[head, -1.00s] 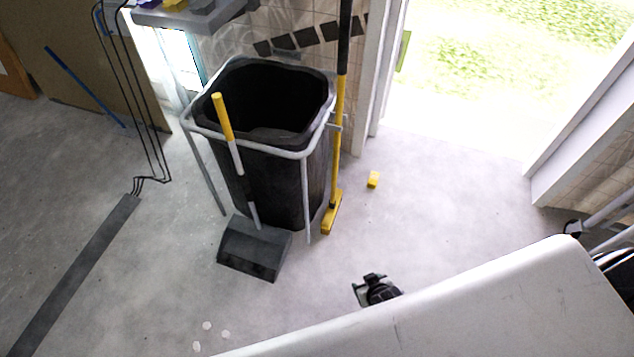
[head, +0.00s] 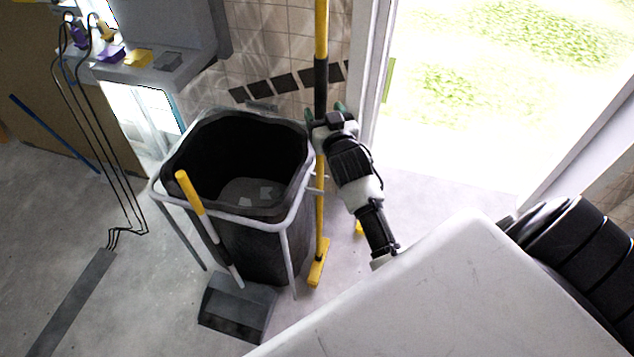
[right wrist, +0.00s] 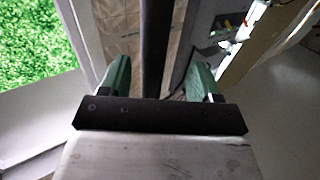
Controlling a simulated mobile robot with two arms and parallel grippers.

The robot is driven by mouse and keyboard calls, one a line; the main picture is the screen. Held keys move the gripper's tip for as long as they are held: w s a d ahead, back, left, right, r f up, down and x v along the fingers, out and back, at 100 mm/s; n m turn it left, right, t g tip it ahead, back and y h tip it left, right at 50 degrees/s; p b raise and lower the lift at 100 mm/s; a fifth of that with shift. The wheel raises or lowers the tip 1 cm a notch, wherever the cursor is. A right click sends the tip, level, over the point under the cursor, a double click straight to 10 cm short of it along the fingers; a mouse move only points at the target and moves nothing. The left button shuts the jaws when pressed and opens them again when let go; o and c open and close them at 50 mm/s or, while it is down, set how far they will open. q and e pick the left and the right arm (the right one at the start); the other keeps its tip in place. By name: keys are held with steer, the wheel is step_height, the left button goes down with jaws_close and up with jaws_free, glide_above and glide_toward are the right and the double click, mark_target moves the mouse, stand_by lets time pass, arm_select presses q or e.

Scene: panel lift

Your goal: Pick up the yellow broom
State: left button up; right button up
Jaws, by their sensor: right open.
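The yellow broom (head: 320,190) stands upright against the right side of the black bin, with a black section on its handle and its yellow head on the floor. My right gripper (head: 324,112) is at the handle, around the lower end of the black section. In the right wrist view the dark handle (right wrist: 157,45) runs between the two green fingers of my right gripper (right wrist: 160,82), which stand apart with gaps on both sides. My left gripper is not in view.
A black bin (head: 183,150) in a grey frame stands left of the broom. A dustpan (head: 238,306) with a yellow-tipped handle leans at its front. A shelf (head: 130,72) holds small items at the upper left. An open doorway is at the right.

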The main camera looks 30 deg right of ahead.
mark_target(318, 96)
steer(key=shift+x, duration=0.95)
steer(key=shift+d+p+x, duration=0.15)
steer(key=shift+p+x, duration=0.2)
steer(key=shift+x, duration=0.95)
steer(key=shift+d+p+x, duration=0.15)
steer(key=shift+p+x, duration=0.2)
steer(key=shift+x, duration=1)
steer(key=shift+s+f, duration=0.15)
steer(key=shift+f, duration=0.05)
jaws_close()
steer(key=shift+r, duration=0.1)
